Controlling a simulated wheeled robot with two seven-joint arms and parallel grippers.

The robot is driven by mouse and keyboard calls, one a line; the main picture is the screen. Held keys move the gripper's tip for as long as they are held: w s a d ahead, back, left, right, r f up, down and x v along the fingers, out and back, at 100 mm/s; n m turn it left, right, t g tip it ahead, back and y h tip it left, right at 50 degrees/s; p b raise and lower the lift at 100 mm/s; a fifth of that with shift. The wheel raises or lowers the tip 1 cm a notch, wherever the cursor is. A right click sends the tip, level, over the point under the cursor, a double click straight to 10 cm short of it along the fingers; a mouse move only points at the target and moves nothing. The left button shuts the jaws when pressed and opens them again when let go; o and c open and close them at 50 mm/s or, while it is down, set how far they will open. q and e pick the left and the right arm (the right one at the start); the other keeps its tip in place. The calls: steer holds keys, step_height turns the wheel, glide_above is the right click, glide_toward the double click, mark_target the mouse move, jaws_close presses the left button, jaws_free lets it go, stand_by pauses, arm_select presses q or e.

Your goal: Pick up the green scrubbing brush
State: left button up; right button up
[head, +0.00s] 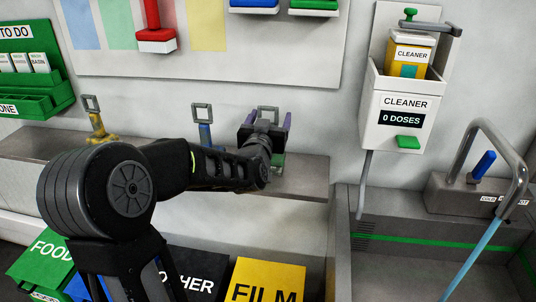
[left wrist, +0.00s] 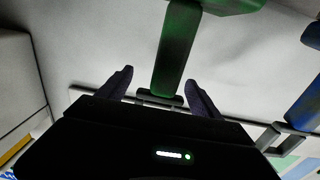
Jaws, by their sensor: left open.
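The green scrubbing brush (left wrist: 174,62) shows in the left wrist view, with its handle between my two fingers. My left gripper (left wrist: 164,86) is open, one finger on each side of the handle, with a gap visible to each. In the head view my left gripper (head: 267,124) is at the wall above the grey shelf, in front of the brush. Only a small green part of the brush (head: 279,160) shows there below the gripper; my wrist hides most of it. My right gripper is not in view.
A blue brush (head: 204,134) and a yellow brush (head: 97,128) stand to the left along the shelf (head: 305,176). A cleaner dispenser (head: 396,110) is on the wall to the right, above a sink (head: 400,275). Bins, including a yellow FILM one (head: 268,277), are below.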

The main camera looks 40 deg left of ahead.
arm_select(q)
jaws_close()
stand_by(0.7)
